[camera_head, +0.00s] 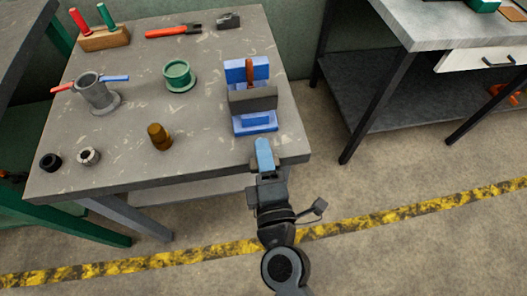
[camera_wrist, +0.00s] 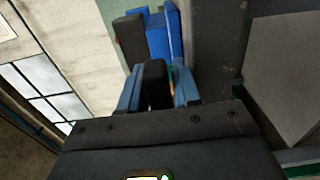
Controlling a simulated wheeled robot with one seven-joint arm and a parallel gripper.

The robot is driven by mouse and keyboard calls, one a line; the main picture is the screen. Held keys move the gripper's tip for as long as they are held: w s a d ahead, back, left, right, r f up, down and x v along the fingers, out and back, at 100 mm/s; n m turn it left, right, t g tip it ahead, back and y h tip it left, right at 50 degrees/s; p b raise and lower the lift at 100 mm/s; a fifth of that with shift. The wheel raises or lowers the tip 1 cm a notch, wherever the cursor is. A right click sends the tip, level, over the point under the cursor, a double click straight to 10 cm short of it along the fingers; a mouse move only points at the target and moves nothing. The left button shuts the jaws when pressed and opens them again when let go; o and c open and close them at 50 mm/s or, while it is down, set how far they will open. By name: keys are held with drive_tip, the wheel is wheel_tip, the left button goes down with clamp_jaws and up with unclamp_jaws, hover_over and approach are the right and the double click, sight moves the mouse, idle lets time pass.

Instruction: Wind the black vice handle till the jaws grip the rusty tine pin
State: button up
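The blue vice (camera_head: 254,123) stands near the right edge of the grey workbench, with a dark grey jaw block (camera_head: 253,99). The rusty tine pin (camera_head: 250,68) stands upright between that block and the blue back jaw (camera_head: 235,70). My gripper (camera_head: 264,146) is at the front of the vice, over the bench's front edge. In the wrist view the black handle (camera_wrist: 156,84) lies between the two blue fingers of my gripper (camera_wrist: 157,88). The fingers are spread, with narrow gaps seemingly showing beside the handle. The handle is hidden in the head view.
A second table (camera_head: 430,25) stands to the right across a floor gap.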

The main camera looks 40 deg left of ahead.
drive_tip(key=shift+a, duration=0.1)
clamp_jaws()
drive_tip(key=shift+m, duration=0.4)
